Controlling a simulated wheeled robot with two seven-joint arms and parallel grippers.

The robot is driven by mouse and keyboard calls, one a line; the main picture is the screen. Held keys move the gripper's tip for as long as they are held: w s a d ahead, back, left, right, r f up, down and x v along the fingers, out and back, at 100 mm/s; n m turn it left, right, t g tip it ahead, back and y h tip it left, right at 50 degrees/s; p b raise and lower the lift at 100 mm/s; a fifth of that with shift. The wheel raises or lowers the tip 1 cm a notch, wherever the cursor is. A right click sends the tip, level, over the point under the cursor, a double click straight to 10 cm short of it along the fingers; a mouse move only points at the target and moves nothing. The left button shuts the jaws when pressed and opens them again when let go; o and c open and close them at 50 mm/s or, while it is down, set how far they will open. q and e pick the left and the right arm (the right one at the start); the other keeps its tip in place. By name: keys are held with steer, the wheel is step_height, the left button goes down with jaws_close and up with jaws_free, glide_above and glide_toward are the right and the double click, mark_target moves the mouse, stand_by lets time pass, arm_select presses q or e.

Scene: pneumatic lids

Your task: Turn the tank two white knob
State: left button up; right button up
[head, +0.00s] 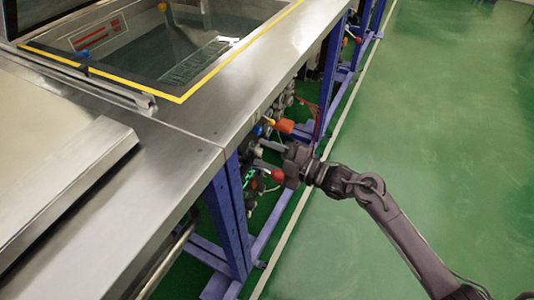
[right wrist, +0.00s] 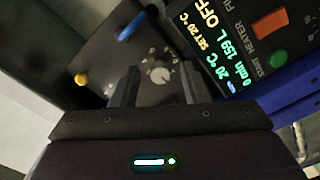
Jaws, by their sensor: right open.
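In the right wrist view a small round white knob (right wrist: 159,75) with scale marks around it sits on a dark panel (right wrist: 105,50). My right gripper (right wrist: 158,69) is open, with one finger on each side of the knob in this view. Whether the fingers touch the knob or stop short of it, I cannot tell. In the head view my right gripper (head: 260,153) reaches in from the right below the steel counter edge, and the knob is too small to make out there. My left gripper is not in view.
A blue lever (right wrist: 131,27) and a yellow knob (right wrist: 81,79) are on the panel. A display (right wrist: 212,45) with red and green buttons stands to the right. In the head view the steel counter (head: 205,115) overhangs the panel. The green floor (head: 440,120) is clear.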

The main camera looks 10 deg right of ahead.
jaws_close()
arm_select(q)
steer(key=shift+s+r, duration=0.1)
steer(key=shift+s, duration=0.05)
arm_select(e)
steer(key=shift+m, duration=0.3)
steer(key=shift+r+p, duration=0.1)
steer(key=shift+p, duration=0.3)
steer(key=m+p, duration=0.2)
steer(key=m, duration=0.1)
steer(key=shift+m, duration=0.4)
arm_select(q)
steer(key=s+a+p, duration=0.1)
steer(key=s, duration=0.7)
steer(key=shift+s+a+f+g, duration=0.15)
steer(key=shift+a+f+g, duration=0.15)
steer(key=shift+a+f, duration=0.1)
arm_select(e)
steer(key=shift+s+m, duration=0.1)
steer(key=shift+m, duration=1.3)
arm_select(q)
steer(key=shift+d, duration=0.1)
arm_select(e)
jaws_free()
